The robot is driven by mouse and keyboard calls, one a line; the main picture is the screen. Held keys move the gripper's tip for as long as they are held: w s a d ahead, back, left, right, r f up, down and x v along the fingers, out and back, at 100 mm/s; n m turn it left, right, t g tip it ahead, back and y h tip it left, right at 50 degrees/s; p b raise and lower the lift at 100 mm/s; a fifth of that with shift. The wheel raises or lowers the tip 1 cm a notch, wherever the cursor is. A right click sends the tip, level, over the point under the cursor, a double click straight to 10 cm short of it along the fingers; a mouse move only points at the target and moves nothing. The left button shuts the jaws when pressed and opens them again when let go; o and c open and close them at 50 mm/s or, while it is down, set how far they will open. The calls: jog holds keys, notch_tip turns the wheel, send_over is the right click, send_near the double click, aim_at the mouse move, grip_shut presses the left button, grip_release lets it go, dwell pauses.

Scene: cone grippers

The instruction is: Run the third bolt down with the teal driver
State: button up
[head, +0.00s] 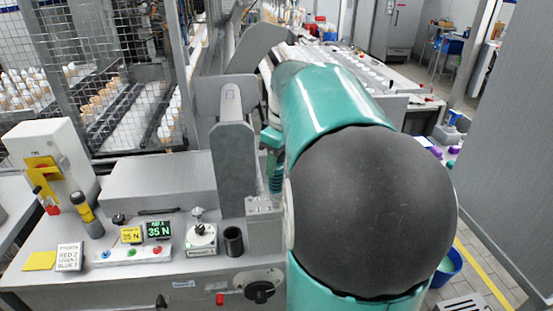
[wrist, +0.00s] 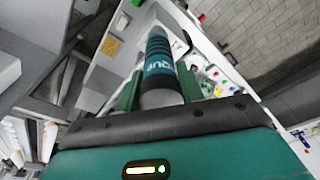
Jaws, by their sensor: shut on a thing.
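The teal driver (wrist: 159,62) lies between the two green fingers of my gripper (wrist: 160,76) in the wrist view. Its barrel is dark with a teal band and white lettering, and my gripper is shut on it. In the head view the driver (head: 276,183) shows as a narrow teal and dark ribbed piece beside my arm, pointing down. It is just above or behind a grey block (head: 264,232) on the bench. My large arm joint hides much of this area. I cannot make out the bolts or whether the driver's tip touches one.
A yellow-and-black tool (head: 86,213) stands at the bench's left.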

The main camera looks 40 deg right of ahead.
jog(key=shift+f, duration=0.45)
dwell(1.3)
jog(key=shift+r, duration=0.55)
dwell(0.5)
